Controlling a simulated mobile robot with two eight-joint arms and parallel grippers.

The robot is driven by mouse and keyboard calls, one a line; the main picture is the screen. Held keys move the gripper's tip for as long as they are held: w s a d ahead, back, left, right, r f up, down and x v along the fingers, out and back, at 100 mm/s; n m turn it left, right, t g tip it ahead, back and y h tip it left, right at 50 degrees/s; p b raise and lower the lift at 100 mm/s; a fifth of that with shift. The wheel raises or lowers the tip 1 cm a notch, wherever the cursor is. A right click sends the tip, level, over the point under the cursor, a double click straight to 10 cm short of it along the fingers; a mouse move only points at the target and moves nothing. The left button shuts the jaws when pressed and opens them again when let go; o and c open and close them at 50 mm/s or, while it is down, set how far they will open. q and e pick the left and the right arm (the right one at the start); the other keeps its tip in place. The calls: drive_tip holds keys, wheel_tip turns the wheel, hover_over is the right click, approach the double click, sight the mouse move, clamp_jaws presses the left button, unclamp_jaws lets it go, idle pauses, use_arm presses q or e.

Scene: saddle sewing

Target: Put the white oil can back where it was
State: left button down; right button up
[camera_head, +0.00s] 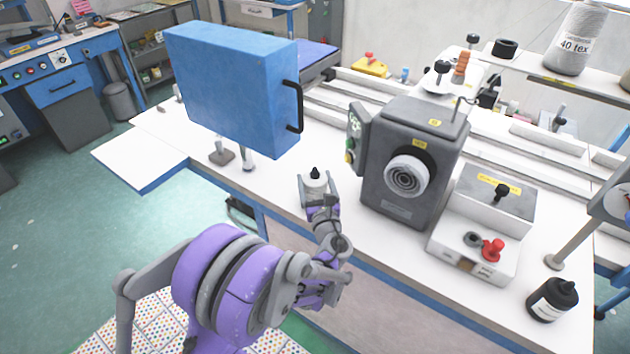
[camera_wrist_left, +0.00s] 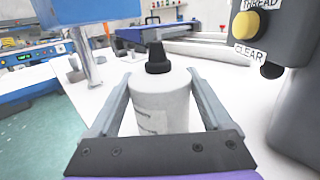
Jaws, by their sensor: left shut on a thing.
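The white oil can (camera_head: 315,182) has a black spout and stands upright by the front edge of the white bench (camera_head: 284,162). My left gripper (camera_head: 319,190) is shut on it. In the left wrist view the can (camera_wrist_left: 161,104) sits between the two fingers of my left gripper (camera_wrist_left: 160,110). I cannot tell whether the can's base touches the bench, because the gripper hides it. My right gripper is not in view.
A grey machine head (camera_head: 410,150) stands right of the can. A blue box (camera_head: 235,85) on a post is at the left. A control box (camera_head: 470,245) and a black bottle (camera_head: 552,299) are farther right. Bare bench lies left of the can.

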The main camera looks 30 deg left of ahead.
use_arm(q)
drive_tip(key=shift+f, duration=0.2)
drive_tip(key=shift+c, duration=0.3)
unclamp_jaws()
drive_tip(key=shift+o, duration=0.3)
drive_tip(key=shift+r, duration=0.1)
